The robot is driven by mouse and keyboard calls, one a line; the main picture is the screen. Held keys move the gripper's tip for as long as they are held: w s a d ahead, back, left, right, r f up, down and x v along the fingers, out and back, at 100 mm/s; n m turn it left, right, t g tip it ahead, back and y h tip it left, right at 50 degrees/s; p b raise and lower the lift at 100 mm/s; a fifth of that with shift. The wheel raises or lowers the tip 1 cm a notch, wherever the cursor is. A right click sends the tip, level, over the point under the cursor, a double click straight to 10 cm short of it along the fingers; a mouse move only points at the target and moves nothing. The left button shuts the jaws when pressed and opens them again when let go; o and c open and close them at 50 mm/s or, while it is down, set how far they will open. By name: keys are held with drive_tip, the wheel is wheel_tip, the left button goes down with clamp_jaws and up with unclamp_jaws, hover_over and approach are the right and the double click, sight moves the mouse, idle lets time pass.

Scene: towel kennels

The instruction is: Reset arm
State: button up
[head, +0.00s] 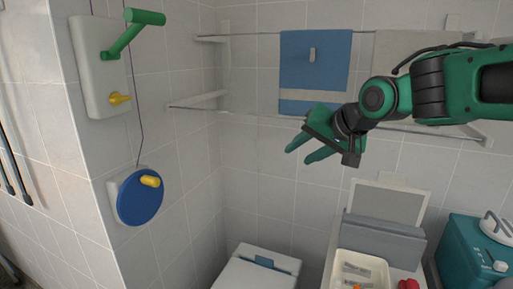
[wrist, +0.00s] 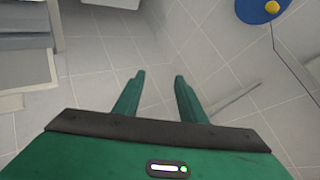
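My gripper (head: 299,151) is raised in front of the tiled back wall in the head view, reached in from the right on my green and black arm. Its two green fingers point left and slightly down. In the wrist view the fingers of my gripper (wrist: 158,76) stand apart with only tiled surface between them. It is open and empty, and touches nothing that I can see.
A blue towel (head: 315,62) hangs on a wall rack behind my gripper. A crank box (head: 98,65) and a blue disc (head: 137,205) are on the left wall. Below stand a white bin (head: 257,272), a tray (head: 338,262) and a teal container (head: 462,255).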

drive_tip(key=s+d+f+n+g+h, duration=0.2)
drive_tip(key=s+d+f+g+h, duration=0.25)
drive_tip(key=s+d+f, duration=1.3)
drive_tip(key=s+d+f+m+g, duration=0.2)
drive_tip(key=s+d+m+g, duration=0.2)
drive_tip(key=s+d, duration=0.8)
drive_tip(key=s+m, duration=0.1)
drive_tip(key=s, duration=0.1)
drive_tip(key=shift+s+m, duration=0.3)
drive_tip(key=shift+m, duration=0.1)
drive_tip(key=shift+c, duration=0.9)
